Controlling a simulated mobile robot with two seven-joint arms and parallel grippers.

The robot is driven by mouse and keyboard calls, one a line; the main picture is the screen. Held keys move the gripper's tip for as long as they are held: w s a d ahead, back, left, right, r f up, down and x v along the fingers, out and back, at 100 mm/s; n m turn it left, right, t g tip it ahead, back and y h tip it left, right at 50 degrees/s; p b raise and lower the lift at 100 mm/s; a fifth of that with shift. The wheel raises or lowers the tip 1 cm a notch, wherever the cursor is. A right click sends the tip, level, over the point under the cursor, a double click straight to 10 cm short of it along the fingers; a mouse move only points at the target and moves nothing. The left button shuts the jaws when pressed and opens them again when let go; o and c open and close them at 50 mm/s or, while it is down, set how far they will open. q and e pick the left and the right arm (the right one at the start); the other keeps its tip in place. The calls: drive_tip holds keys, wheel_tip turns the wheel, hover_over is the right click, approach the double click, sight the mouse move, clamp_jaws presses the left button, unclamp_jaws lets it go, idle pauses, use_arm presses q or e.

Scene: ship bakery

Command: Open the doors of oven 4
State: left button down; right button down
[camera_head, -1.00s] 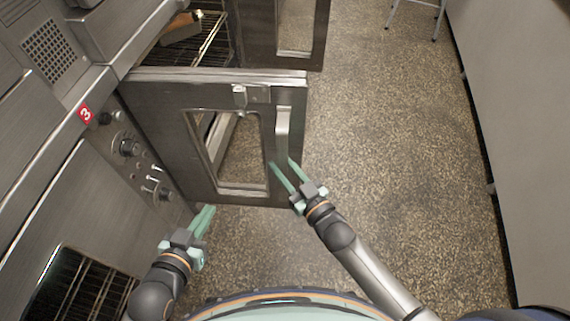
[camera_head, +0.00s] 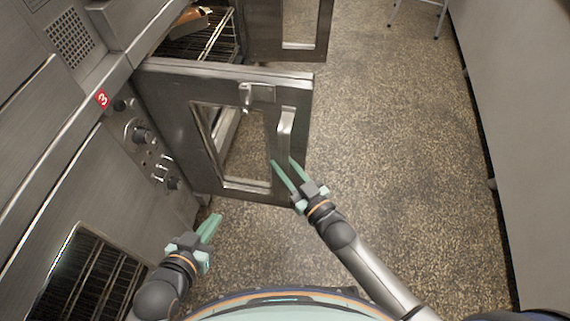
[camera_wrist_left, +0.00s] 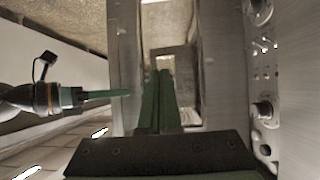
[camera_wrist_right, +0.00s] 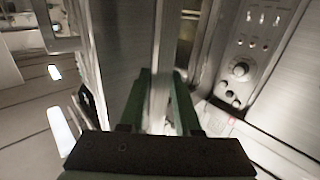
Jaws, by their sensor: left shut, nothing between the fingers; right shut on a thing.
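An oven door (camera_head: 175,115) with a window stands swung out from the oven front on the left. It has a latch (camera_head: 246,96) and a metal handle (camera_head: 286,120) near its free edge. My right gripper (camera_head: 281,161) is shut on the door at its free side, just below the handle; its fingers straddle a metal part (camera_wrist_right: 160,60) in the right wrist view. I cannot tell whether that is frame or handle. My left gripper (camera_head: 216,220) is shut and empty, apart from the door in front of the lower oven. A red label (camera_head: 101,98) reads 3; no label 4 is readable.
Behind this door, another open door (camera_head: 262,40) stands out beside an oven with a rack (camera_head: 200,40) and brown food. Below is an oven with racks (camera_head: 85,285). Knobs (camera_head: 140,132) line the oven front. Speckled floor (camera_head: 400,180) is free up to the right wall.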

drive_tip(key=c, duration=0.6)
unclamp_jaws()
drive_tip(key=shift+a+r, duration=0.1)
drive_tip(key=shift+a, duration=0.2)
use_arm(q)
drive_tip(key=shift+a, duration=0.1)
use_arm(e)
drive_tip(key=shift+d, duration=0.1)
drive_tip(key=shift+s+d, duration=0.15)
drive_tip(key=shift+s, duration=0.05)
drive_tip(key=p+v, duration=0.1)
drive_tip(key=v, duration=0.3)
use_arm(q)
drive_tip(key=s+f, duration=0.1)
drive_tip(key=s+f+g, duration=0.1)
drive_tip(key=s+f+g+p, duration=0.1)
drive_tip(key=shift+s+d, duration=0.1)
drive_tip(key=shift+d, duration=0.2)
use_arm(e)
drive_tip(key=v, duration=0.8)
